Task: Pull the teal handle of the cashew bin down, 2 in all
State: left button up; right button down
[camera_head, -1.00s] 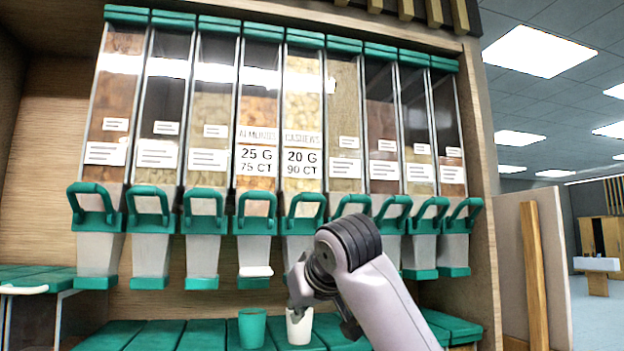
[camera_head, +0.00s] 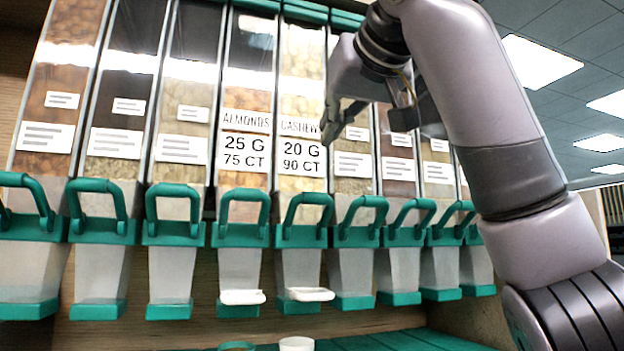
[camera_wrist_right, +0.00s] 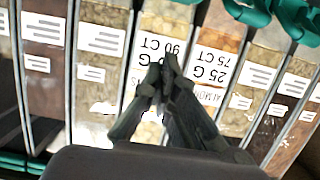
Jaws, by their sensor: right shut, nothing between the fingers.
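The cashew bin (camera_head: 300,100) is a tall clear dispenser with a label reading 20 G, 90 CT. Its teal handle (camera_head: 304,204) is a raised loop below the label, above a pale chute with a white lip (camera_head: 311,294). My right gripper (camera_head: 330,128) is shut and empty, in front of the bin near the label's right edge, above the handle and apart from it. In the right wrist view its closed fingers (camera_wrist_right: 166,72) overlap the upside-down cashew label (camera_wrist_right: 158,48). My left gripper is not in view.
The almond bin (camera_head: 247,90) stands directly left, with its own teal handle (camera_head: 244,207). Several similar bins with teal handles line both sides. A white cup (camera_head: 297,343) sits below the cashew chute and a teal cup (camera_head: 237,346) below the almond chute, both cut off by the frame.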

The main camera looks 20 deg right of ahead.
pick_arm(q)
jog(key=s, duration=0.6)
pick_arm(e)
jog(key=p+x, duration=0.4)
jog(key=x, duration=0.3)
jog(key=shift+w+r, duration=0.1)
jog(key=shift+w, duration=0.2)
jog(key=shift+w+p, duration=0.55)
jog(key=shift+w, duration=0.35)
jog(key=s+f, duration=0.2)
jog(key=f, duration=0.1)
jog(key=shift+f, duration=0.15)
jog(key=shift+s+f, duration=0.25)
jog(key=shift+f, duration=0.1)
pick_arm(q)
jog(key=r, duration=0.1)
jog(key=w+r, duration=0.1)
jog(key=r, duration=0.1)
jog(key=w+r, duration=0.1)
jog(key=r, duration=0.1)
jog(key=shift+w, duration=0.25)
pick_arm(e)
jog(key=shift+f, duration=0.1)
